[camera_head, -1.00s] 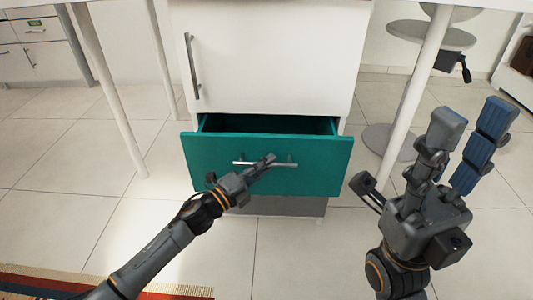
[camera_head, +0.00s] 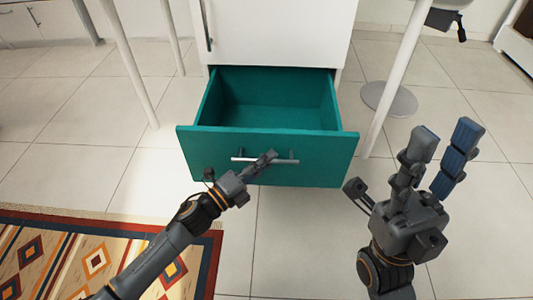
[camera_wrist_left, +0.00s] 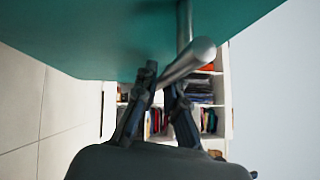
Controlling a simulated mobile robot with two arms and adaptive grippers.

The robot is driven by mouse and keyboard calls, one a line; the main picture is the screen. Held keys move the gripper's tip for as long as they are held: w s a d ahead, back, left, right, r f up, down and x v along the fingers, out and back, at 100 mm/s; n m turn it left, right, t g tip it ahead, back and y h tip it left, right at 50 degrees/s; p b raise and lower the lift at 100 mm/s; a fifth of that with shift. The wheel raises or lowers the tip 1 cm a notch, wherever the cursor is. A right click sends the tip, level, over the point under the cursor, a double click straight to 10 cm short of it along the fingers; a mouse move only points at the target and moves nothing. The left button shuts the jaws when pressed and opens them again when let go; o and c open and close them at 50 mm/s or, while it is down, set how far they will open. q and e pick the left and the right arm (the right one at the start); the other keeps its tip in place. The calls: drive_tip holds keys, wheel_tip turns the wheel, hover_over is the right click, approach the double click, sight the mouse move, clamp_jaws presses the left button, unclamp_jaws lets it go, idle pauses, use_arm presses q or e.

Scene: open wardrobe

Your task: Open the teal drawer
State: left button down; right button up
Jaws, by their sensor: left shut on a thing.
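The teal drawer (camera_head: 215,151) is pulled well out of the white cabinet, and its empty inside shows from above. A silver bar handle (camera_head: 286,161) runs across its front. My left gripper (camera_head: 264,160) is shut on the handle near its middle. In the left wrist view the fingers (camera_wrist_left: 160,92) close around the bar, below the teal front (camera_wrist_left: 90,40). My right gripper (camera_head: 442,150) is held up at the right, apart from the drawer, with its fingers spread and nothing between them.
The white cabinet (camera_head: 280,35) stands behind the drawer. White table legs (camera_head: 128,65) stand on both sides. A round grey stool base (camera_head: 389,100) is at the right. A patterned rug (camera_head: 95,255) lies at the lower left. Tiled floor in front is clear.

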use_arm(q)
drive_tip(key=c, duration=1.4)
unclamp_jaws()
drive_tip(key=v, duration=1.2)
drive_tip(key=shift+f, duration=0.1)
